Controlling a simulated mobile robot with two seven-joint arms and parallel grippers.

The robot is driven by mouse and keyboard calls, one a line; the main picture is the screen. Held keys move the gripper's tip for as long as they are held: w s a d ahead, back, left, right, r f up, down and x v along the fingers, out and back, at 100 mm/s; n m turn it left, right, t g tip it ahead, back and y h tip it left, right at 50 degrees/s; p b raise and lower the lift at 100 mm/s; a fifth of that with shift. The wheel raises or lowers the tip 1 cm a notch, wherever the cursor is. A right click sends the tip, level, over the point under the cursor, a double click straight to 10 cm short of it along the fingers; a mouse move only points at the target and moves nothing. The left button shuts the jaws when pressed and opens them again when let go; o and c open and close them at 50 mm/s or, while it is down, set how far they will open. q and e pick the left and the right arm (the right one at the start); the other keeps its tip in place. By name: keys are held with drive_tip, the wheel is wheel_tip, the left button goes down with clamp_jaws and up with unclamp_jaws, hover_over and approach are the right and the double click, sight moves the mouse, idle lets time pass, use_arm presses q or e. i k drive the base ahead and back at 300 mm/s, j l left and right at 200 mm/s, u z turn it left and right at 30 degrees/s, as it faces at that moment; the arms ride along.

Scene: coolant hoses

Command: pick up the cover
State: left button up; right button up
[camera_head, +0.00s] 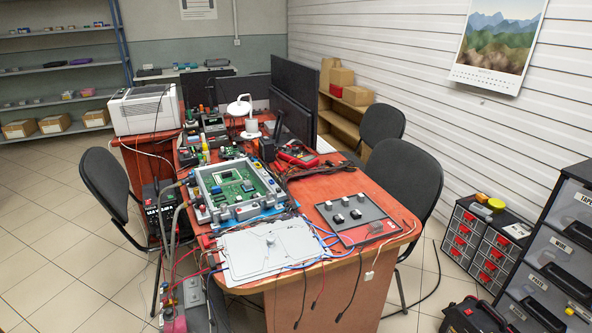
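A flat, light grey plate that looks like the cover (285,262) lies at the near left corner of the red table. A small raised piece shows near its middle. Red and blue hoses or cables run along its edges, and some appear to cross it. Just behind it is an open grey housing (203,213) with a green circuit board (236,189) inside. Neither of my grippers is in view.
Cables hang over the table's front edge. Chairs (412,185) stand on both sides. Drawer units (545,262) are at the right. Tiled floor (60,260) is open at the left.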

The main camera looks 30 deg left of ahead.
sight(247, 263)
drive_tip(key=u, duration=0.95)
